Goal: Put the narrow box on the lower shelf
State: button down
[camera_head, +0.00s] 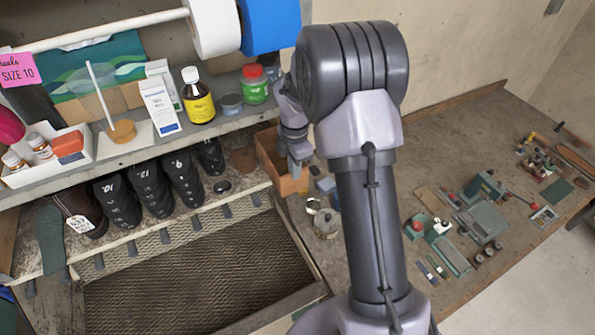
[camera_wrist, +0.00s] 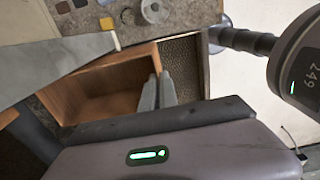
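The narrow box (camera_head: 268,153) is an open-topped wooden box at the right end of the lower shelf (camera_head: 140,228) in the head view. In the wrist view the narrow box (camera_wrist: 100,85) shows its empty inside. My gripper (camera_head: 297,164) is at the box's right side. In the wrist view my gripper (camera_wrist: 160,90) has one finger on each side of the box wall, close together, and appears shut on that wall. Whether the box's underside rests on the shelf or is held clear is hidden. My arm hides part of the area right of it.
Several dark shoe forms (camera_head: 150,190) stand on the lower shelf, left of the box. The upper shelf (camera_head: 225,125) above holds bottles, jars and small white boxes. A metal can (camera_head: 327,223) stands below right of the box. Tools lie on the bench (camera_head: 450,130) at right.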

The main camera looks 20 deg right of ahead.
jog(key=w+p, duration=0.1)
jog(key=w, duration=0.2)
jog(key=shift+w, duration=0.1)
dwell(0.3)
jog(key=shift+r, duration=0.1)
jog(key=shift+f, duration=0.2)
